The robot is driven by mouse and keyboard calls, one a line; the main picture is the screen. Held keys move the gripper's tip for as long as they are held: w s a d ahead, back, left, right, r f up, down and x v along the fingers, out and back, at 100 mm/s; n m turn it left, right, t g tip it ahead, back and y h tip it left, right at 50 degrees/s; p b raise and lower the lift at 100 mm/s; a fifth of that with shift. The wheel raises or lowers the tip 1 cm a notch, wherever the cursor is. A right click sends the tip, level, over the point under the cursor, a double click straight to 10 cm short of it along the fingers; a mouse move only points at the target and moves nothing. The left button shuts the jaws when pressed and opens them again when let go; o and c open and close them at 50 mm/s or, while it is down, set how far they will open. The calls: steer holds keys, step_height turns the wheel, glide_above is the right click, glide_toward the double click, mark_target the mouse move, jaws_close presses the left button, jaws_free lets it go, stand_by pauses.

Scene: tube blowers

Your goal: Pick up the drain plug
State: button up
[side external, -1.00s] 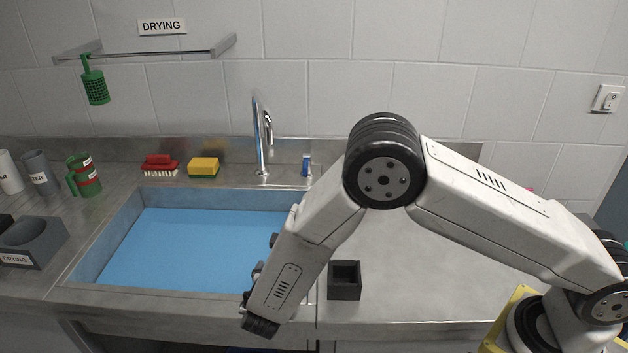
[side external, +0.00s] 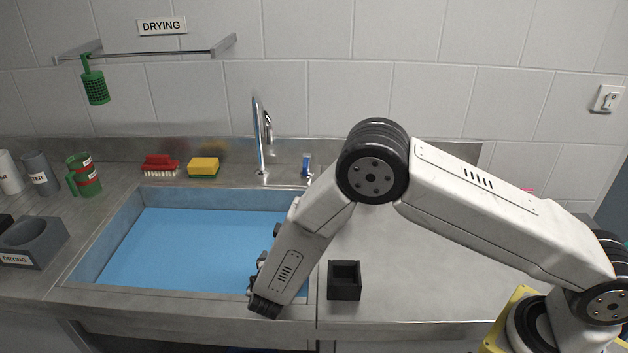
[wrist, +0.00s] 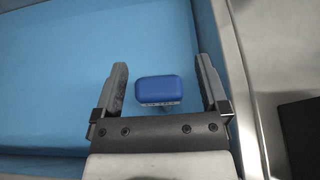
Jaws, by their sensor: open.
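A dark blue rounded block, which looks like the drain plug (wrist: 159,89), sits over the light blue sink floor in the wrist view. It has pale markings along its near side. My gripper (wrist: 161,63) is open, with one finger on each side of the plug. Gaps show between the plug and both fingers, and nothing is held. I cannot tell the height between fingers and plug. In the side view the plug is hidden by my arm, and my gripper is mostly hidden at the right end of the sink.
The sink (side external: 115,228) has raised walls, and its right wall is close to my gripper. A dark square holder (side external: 344,281) stands on the counter just right of the sink. A tap (side external: 260,140), a red brush (side external: 160,166) and a yellow sponge (side external: 203,167) are behind.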

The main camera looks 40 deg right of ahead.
jaws_close()
steer(key=shift+r, duration=0.2)
stand_by(0.4)
step_height(320, 180, up, 10)
steer(key=shift+f, duration=0.15)
stand_by(0.6)
stand_by(0.6)
